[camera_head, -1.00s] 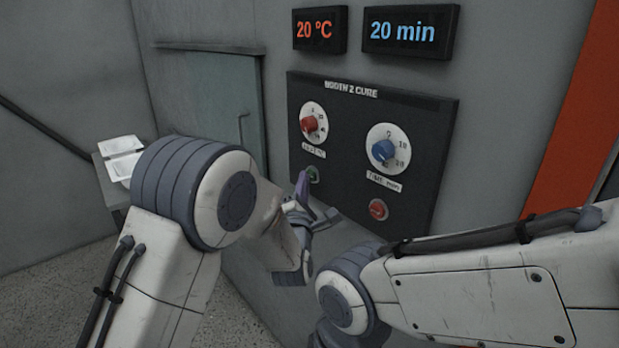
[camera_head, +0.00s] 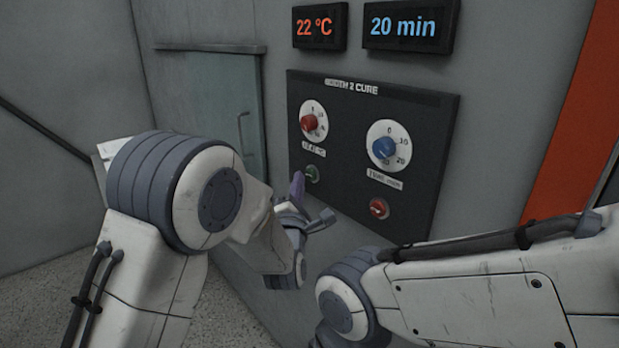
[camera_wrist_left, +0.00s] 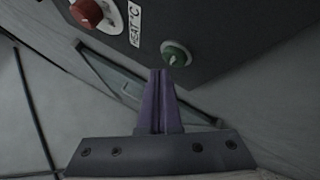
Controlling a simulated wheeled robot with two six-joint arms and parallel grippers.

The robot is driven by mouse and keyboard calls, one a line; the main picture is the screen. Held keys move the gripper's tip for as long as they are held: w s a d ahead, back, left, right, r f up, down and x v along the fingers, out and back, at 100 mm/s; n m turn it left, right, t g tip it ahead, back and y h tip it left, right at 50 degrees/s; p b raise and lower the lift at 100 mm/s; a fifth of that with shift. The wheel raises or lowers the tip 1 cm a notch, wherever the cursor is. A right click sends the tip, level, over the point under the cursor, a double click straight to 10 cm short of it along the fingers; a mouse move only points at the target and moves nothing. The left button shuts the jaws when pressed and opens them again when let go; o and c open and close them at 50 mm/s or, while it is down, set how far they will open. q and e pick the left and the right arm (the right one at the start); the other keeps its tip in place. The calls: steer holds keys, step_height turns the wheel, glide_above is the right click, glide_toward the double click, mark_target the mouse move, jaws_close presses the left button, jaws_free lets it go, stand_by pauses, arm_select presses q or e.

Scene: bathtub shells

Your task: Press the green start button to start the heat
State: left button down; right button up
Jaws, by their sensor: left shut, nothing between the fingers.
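The green start button (camera_head: 312,174) sits low on the left of the dark control panel (camera_head: 350,210), below the red heat knob (camera_head: 309,123). In the left wrist view the green button (camera_wrist_left: 176,55) is just beyond the purple fingertips, with a small gap seeming to lie between them. My left gripper (camera_head: 298,184) is shut and empty, its fingers pointing up just left of the button; its fingers also show in the left wrist view (camera_wrist_left: 160,80). The red display (camera_head: 314,27) reads 22 °C. My right arm crosses the lower right, but its gripper is out of sight.
A blue time knob (camera_head: 384,148) and a red button (camera_head: 379,208) are on the panel's right side. A blue display (camera_head: 409,26) reads 20 min. A grey-green door (camera_head: 215,100) stands left of the panel. An orange strip (camera_head: 575,110) runs down the wall at right.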

arm_select(q)
steer(key=shift+a, duration=0.1)
steer(key=shift+s+a+b, duration=0.65)
steer(key=shift+s+a, duration=0.1)
steer(key=shift+a, duration=0.25)
steer(key=shift+s+a+b, duration=0.6)
steer(key=shift+s+a, duration=0.1)
steer(key=shift+a, duration=0.25)
